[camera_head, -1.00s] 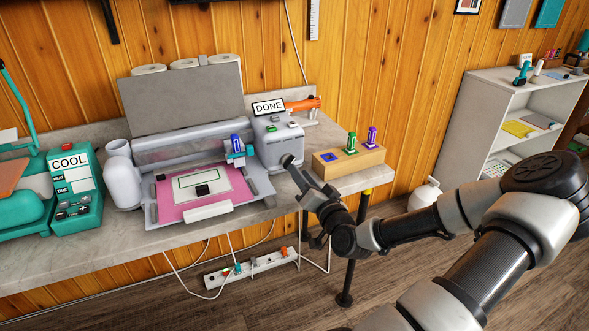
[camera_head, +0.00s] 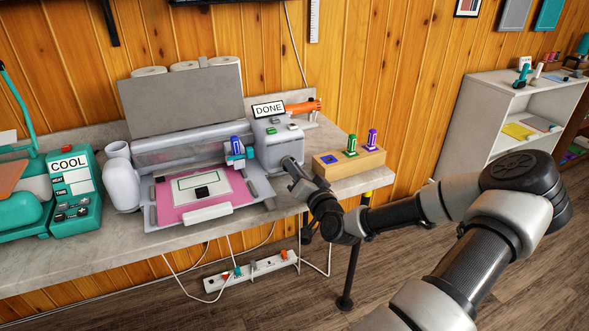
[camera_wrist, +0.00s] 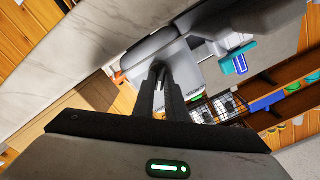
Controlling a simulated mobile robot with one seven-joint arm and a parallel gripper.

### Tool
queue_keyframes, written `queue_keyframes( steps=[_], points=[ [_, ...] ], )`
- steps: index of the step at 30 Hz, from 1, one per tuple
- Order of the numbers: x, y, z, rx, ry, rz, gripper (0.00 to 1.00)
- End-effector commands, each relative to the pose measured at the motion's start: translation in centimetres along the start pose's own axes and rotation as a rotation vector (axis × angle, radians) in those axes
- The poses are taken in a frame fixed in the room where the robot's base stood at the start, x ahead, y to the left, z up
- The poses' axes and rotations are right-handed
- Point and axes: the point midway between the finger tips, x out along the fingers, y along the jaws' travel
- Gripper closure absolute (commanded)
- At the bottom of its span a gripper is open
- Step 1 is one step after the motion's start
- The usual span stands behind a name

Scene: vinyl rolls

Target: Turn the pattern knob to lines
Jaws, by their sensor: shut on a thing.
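The grey cutting machine (camera_head: 160,157) stands on the worktop, with a pink sheet (camera_head: 172,192) on its bed. A sign reading DONE (camera_head: 268,110) stands on its right-hand control box (camera_head: 266,140). My gripper (camera_head: 288,162) reaches the front of that box from the right. In the wrist view, my gripper (camera_wrist: 159,76) has its fingers closed around a small dark knob (camera_wrist: 157,67) on the grey box. The fingers cover most of the knob. Its pointer and any pattern markings around it cannot be read.
A wooden block (camera_head: 339,163) with green and purple tools stands right of the machine, close behind my arm. A teal control box reading COOL (camera_head: 75,190) is at the left. A power strip (camera_head: 252,271) lies below the worktop edge. A white shelf (camera_head: 487,120) stands at the right.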

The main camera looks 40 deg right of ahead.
Motion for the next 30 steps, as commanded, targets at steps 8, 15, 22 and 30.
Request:
queue_keyframes(
  steps=[8,15,22,30],
  points=[
    [0.0,-0.04,0.05,-0.06,0.0,-0.001,1.0],
    [0.01,-0.1,0.1,-0.217,-0.001,-0.001,1.0],
    [0.02,-0.18,0.21,-0.404,-0.001,-0.003,1.0],
    [-0.01,-0.22,0.22,-0.581,0.0,-0.001,1.0]
  ],
)
